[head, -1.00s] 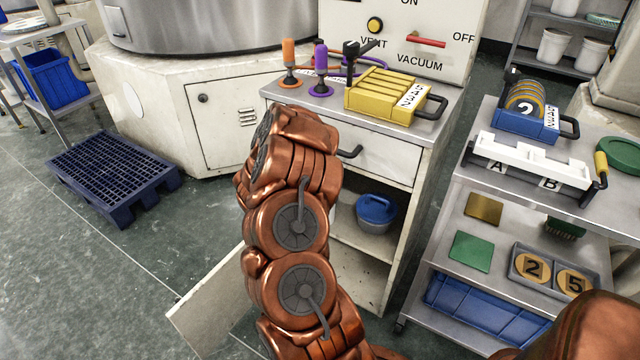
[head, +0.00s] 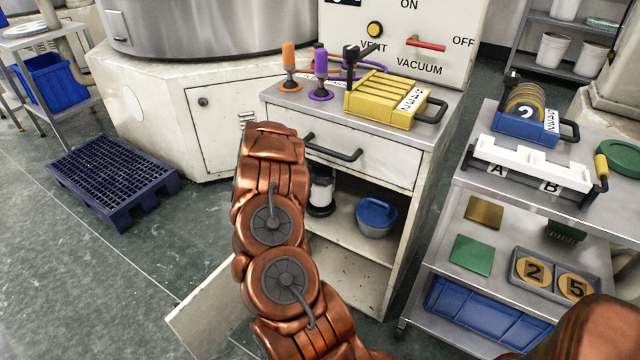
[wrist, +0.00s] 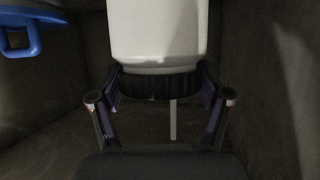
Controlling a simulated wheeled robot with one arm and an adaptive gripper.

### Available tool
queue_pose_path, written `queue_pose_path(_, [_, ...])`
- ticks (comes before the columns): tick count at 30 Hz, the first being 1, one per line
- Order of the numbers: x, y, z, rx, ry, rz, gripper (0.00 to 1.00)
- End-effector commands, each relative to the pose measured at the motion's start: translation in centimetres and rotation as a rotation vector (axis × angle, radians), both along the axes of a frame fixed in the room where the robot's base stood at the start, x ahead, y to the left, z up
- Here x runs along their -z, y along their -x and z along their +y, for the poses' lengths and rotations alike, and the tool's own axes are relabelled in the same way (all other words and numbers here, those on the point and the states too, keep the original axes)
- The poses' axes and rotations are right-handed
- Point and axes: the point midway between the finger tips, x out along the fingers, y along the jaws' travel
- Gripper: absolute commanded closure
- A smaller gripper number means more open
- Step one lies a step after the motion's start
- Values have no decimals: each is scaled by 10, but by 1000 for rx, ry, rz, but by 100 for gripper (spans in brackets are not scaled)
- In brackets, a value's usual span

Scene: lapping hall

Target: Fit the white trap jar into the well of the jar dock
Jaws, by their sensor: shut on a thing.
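The white trap jar (head: 321,191) is inside the open cabinet, below the drawer; its white body shows just right of my arm in the head view. A black round base, apparently the jar dock (head: 320,209), shows beneath it. In the wrist view, which looks upside down, the white jar body (wrist: 157,30) fills the top middle. My gripper (wrist: 158,83) is shut on the jar's dark ribbed collar, one finger on each side. The dock is out of the wrist view, so I cannot tell whether the jar is seated in the well.
A grey pail with a blue lid (head: 376,213) stands right of the jar; its blue lid shows in the wrist view (wrist: 20,40). The drawer (head: 350,150) with its black handle is above. The open cabinet door (head: 205,310) is at lower left. A loaded trolley (head: 468,200) stands at right.

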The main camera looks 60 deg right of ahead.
Motion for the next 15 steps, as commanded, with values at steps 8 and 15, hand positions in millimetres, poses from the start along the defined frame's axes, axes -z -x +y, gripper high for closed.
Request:
queue_pose_path(8, [21,0,-1,0,1,1,86])
queue_pose_path(15, [41,1,1,0,-9,2,89])
